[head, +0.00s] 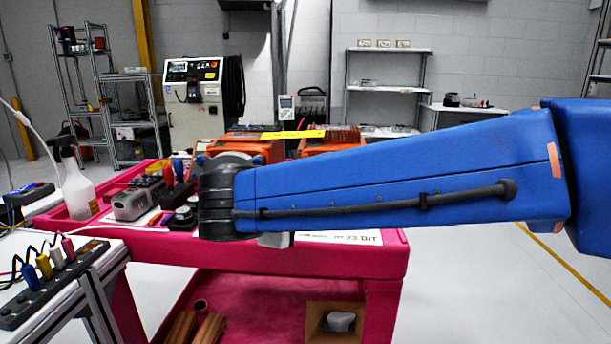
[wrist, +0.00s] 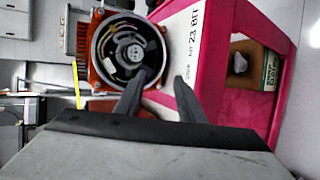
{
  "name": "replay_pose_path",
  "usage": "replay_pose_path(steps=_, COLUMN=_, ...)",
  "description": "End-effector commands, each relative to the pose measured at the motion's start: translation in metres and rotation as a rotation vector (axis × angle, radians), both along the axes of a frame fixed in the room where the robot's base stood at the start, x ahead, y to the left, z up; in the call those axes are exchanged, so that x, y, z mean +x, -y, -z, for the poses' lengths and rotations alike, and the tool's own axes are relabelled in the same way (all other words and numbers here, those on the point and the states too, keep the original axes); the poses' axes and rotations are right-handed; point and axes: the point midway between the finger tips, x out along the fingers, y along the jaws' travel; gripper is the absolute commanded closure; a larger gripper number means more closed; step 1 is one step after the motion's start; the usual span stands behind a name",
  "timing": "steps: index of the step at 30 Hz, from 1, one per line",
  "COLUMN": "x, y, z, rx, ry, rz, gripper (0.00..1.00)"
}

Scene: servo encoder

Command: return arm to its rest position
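My blue arm (head: 400,180) stretches across the head view from the right to a dark wrist joint over the pink cart (head: 385,262). In the wrist view, the two dark fingers of my gripper (wrist: 161,75) stand apart with nothing visible between them. A round servo encoder (wrist: 128,47), a metal ring with dark parts inside, sits beyond the left finger. That fingertip overlaps its lower edge in the picture, and I cannot tell whether they touch. In the head view my arm hides the fingers and most of what lies behind it.
A power strip (head: 50,282) lies on a side table at left. An open box (head: 335,322) sits on the lower shelf. The floor at right is clear.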

Motion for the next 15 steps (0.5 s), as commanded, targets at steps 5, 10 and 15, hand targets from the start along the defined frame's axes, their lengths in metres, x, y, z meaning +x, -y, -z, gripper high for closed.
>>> replay_pose_path(steps=5, x=-0.005, y=0.081, z=0.025, rx=0.104, ry=-0.104, rz=0.127, gripper=0.64)
replay_pose_path(steps=10, x=-0.024, y=0.143, z=0.051, rx=0.217, ry=-0.189, rz=0.239, gripper=0.64)
replay_pose_path(steps=15, x=-0.05, y=0.194, z=0.075, rx=0.345, ry=-0.253, rz=0.348, gripper=0.64)
